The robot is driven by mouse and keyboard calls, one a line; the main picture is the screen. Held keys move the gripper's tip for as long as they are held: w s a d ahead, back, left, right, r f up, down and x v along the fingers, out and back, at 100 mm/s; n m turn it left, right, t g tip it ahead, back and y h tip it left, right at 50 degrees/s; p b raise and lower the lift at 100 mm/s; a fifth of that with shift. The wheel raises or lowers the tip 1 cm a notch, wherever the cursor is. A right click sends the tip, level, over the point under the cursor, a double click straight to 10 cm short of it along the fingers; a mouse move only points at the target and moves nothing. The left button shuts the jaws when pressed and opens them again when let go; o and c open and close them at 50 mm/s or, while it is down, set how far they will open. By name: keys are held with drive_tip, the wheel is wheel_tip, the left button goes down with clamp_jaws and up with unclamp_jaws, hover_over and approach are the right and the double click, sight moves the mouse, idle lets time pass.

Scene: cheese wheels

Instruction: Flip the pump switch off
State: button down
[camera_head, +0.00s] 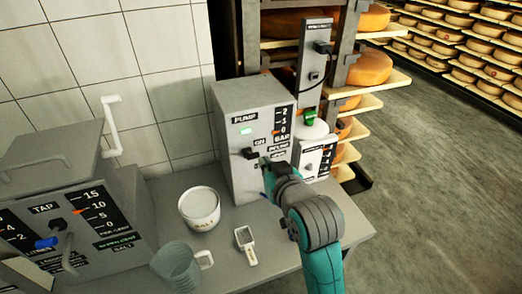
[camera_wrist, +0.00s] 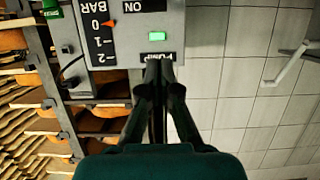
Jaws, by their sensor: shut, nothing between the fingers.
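The grey pump box (camera_head: 230,105) stands at the back of the bench, with a lit green lamp (camera_head: 246,131) under its PUMP label. The black pump switch (camera_head: 249,153) sits on its front beside the ON label; its exact lever position is hard to tell. My gripper (camera_head: 265,164) is shut and empty, just in front of the box's lower front, close to the switch at its lower right. In the wrist view, upside down, my shut fingers (camera_wrist: 158,64) overlap the PUMP label, near the green lamp (camera_wrist: 157,36). The switch is not visible there.
A tap unit (camera_head: 75,215) stands at the left. A white tub (camera_head: 200,208), a clear jug (camera_head: 177,266) and a small handheld meter (camera_head: 245,244) are on the bench. A white device with a post (camera_head: 315,65) is right of the box. Cheese shelves (camera_head: 385,85) stand behind.

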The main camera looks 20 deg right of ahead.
drive_tip(key=shift+w+d+r, duration=0.2)
drive_tip(key=shift+w+r, duration=0.05)
drive_tip(key=shift+r, duration=0.3)
drive_tip(key=shift+w+d+r, duration=0.2)
drive_tip(key=shift+w+r, duration=0.05)
drive_tip(key=shift+r, duration=0.25)
drive_tip(key=shift+w, duration=0.1)
hover_over(251, 155)
drive_tip(key=s, duration=0.2)
wheel_tip(251, 155, down, 3)
drive_tip(key=shift+w+d+f, duration=0.1)
drive_tip(key=shift+d+f, duration=0.1)
drive_tip(key=shift+f, duration=0.85)
drive_tip(key=shift+w+d+f, duration=0.1)
drive_tip(key=shift+d+f, duration=0.1)
drive_tip(key=shift+f, duration=0.8)
